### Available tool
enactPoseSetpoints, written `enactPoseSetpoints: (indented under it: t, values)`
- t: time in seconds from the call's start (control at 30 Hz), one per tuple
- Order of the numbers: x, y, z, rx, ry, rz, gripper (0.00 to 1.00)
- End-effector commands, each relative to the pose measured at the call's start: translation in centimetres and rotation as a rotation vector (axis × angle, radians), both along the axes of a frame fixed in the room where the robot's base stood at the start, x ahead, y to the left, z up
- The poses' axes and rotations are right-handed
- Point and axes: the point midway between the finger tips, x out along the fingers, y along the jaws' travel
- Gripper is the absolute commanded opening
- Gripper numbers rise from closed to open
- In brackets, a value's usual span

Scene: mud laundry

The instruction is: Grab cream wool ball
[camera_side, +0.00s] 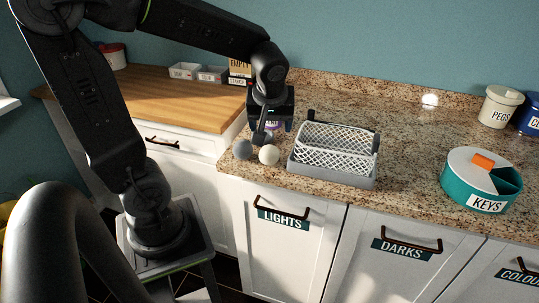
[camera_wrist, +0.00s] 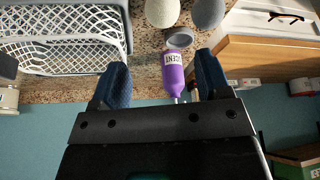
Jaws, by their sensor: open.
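The cream wool ball (camera_side: 269,154) rests on the granite counter near its front edge, left of the wire basket. It also shows at the top of the wrist view (camera_wrist: 162,11). A grey ball (camera_side: 242,149) lies just to its left in the side view, a small gap between them. My gripper (camera_side: 268,126) is above and behind the cream ball, its blue fingers apart and not touching it. In the wrist view, a purple bottle labelled SCENT (camera_wrist: 172,72) shows between the open fingers (camera_wrist: 160,64); whether they surround it is unclear.
The wire basket on a grey tray (camera_side: 333,175) stands close to the right of the cream ball. A grey rounded piece (camera_wrist: 180,38) is by the bottle. A teal KEYS tin (camera_side: 468,170) and PEGS tub (camera_side: 497,108) are far right. The middle counter is clear.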

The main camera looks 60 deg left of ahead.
Motion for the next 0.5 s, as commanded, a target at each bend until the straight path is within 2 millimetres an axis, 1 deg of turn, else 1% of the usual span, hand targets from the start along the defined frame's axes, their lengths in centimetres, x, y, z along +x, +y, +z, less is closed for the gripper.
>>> enactPoseSetpoints:
  t: [0.13,0.3,0.4,0.5]
  values:
    - [0.3,0.8,-2.0,-0.001,0.004,0.011,0.70]
    - [0.9,2.0,-5.1,-0.002,0.006,0.010,0.70]
    - [1.2,2.5,-6.5,-0.001,0.004,0.008,0.70]
    - [1.3,2.8,-7.4,-0.001,0.002,0.008,0.70]
